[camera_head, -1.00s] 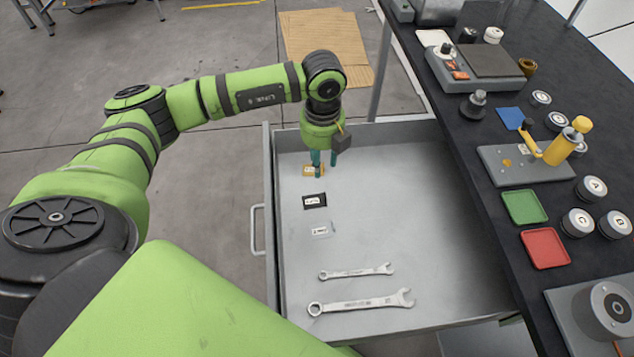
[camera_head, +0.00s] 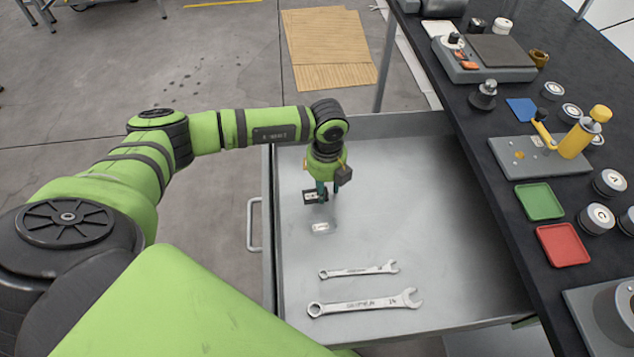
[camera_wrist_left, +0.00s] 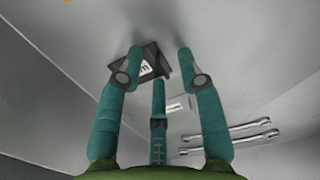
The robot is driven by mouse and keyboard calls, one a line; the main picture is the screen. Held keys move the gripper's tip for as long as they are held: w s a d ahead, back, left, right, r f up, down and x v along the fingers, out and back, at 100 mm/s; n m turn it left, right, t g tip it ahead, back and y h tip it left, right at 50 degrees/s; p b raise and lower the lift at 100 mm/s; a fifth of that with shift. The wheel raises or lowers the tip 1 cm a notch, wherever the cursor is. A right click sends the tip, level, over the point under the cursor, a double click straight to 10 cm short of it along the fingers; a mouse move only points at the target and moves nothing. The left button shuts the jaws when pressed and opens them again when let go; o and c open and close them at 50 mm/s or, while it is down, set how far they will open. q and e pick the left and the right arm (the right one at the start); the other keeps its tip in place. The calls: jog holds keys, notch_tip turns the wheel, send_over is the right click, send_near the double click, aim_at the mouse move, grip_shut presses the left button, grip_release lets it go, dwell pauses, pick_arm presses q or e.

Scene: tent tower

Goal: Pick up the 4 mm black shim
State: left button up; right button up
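The black shim (camera_head: 312,197), a small dark piece with a white label, lies on the floor of the open grey drawer (camera_head: 420,195). My left gripper (camera_head: 324,189) points down at the shim's right part and partly hides it. In the left wrist view the black shim (camera_wrist_left: 146,69) shows between the spread teal fingers of the left gripper (camera_wrist_left: 160,62), close to the left fingertip. The fingers are open and hold nothing. Whether any fingertip touches the shim, I cannot tell. My right gripper is not in view.
A pale shim (camera_head: 321,227) lies just nearer in the drawer. A small wrench (camera_head: 358,270) and a larger wrench (camera_head: 364,304) lie farther toward the front. The drawer's right half is bare. The black worktop (camera_head: 470,130) with trays and parts borders it on the right.

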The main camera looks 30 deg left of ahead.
pick_arm(q)
grip_shut()
dwell(0.3)
